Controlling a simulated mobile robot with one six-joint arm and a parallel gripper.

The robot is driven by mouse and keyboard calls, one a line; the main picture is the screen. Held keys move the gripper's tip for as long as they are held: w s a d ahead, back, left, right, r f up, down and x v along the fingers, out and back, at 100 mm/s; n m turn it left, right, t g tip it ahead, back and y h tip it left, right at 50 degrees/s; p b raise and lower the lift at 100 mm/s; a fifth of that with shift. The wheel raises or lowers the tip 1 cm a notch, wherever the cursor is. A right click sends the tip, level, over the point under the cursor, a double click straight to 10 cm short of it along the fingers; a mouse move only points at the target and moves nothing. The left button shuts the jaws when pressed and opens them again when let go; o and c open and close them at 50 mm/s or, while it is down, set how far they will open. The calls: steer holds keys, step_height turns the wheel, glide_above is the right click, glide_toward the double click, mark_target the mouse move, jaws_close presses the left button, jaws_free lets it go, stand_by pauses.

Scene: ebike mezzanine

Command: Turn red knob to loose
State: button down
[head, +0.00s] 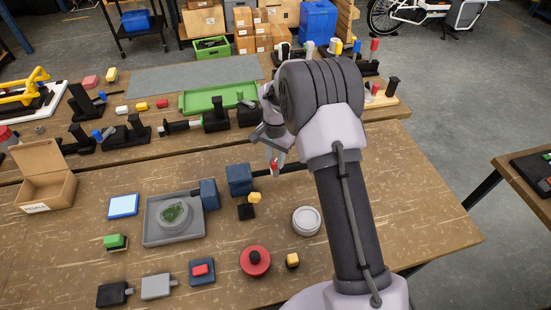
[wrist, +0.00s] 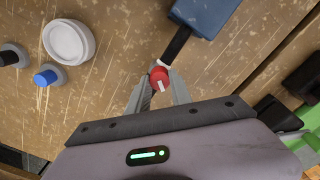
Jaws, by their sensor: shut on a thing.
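The red knob (wrist: 159,77) sits between the two fingertips of my gripper (wrist: 160,88) in the wrist view, at the end of a black bar (wrist: 177,45). A white mark on its face points down in that view. The bar joins a dark blue block (wrist: 206,14). In the head view my gripper (head: 273,158) hangs over the bench, the red knob (head: 275,167) shows small just beneath it, and the blue block (head: 239,178) stands to the left. My gripper is shut on the knob. My arm hides part of the bar.
A white round container (head: 306,220) stands in front of the knob. A black piece with a yellow top (head: 254,198) stands near the blue block. A grey tray (head: 150,235) and a red round part (head: 255,262) lie further forward. A green tray (head: 190,101) is behind.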

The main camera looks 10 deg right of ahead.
mark_target(275, 161)
steer(key=n, duration=0.4)
steer(key=shift+r+n+p, duration=0.1)
steer(key=shift+n+p, duration=0.55)
steer(key=shift+n, duration=2.15)
steer(key=shift+w, duration=0.1)
steer(key=c, duration=1.1)
jaws_free()
steer(key=shift+c, duration=0.2)
step_height(275, 161, up, 17)
steer(key=p, duration=0.3)
steer(key=shift+r, duration=0.2)
